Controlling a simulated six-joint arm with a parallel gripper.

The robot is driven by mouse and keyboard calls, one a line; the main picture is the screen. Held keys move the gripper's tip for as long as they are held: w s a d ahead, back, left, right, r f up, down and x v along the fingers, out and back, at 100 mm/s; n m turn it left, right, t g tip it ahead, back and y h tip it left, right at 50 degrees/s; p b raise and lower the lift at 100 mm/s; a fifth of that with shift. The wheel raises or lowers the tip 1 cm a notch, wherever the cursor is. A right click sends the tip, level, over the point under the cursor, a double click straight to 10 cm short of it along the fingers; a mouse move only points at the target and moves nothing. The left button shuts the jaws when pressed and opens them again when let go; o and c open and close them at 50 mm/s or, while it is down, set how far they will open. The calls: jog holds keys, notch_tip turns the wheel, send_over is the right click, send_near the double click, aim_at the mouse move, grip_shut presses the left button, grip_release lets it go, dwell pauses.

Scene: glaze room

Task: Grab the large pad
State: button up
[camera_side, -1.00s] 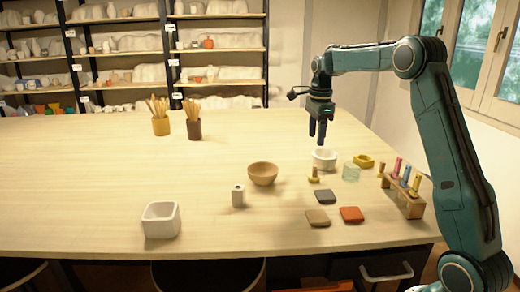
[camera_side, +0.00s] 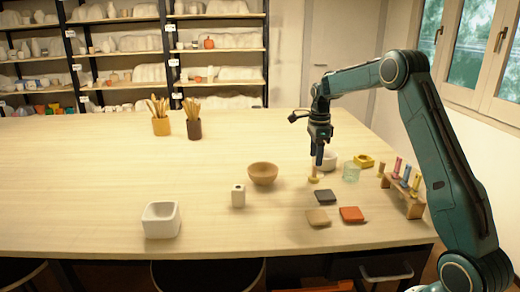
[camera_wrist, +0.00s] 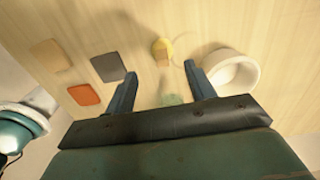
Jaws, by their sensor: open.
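Three flat square pads lie on the table: a dark grey pad (camera_side: 325,197), a tan pad (camera_side: 318,218) and an orange pad (camera_side: 352,214). They look close in size; I cannot tell surely which is the large one. In the wrist view, the tan pad (camera_wrist: 50,56), grey pad (camera_wrist: 108,67) and orange pad (camera_wrist: 84,94) lie left of the jaws. My gripper (camera_side: 318,162) is open and empty, pointing down above the table behind the grey pad. Its fingers also show in the wrist view (camera_wrist: 160,72).
A small yellow-based wooden-handled piece (camera_side: 314,179) stands just below my gripper. A white round dish (camera_side: 329,161), clear glass (camera_side: 351,173), yellow piece (camera_side: 364,161) and wooden rack (camera_side: 402,195) stand close by. A bowl (camera_side: 263,173) stands left.

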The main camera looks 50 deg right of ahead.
aim_at(314, 177)
jog(key=shift+f, duration=1.2)
jog(key=shift+w+d+f, duration=0.1)
jog(key=shift+d+f, duration=0.05)
jog(key=shift+f, duration=2.4)
jog(key=c, duration=1.1)
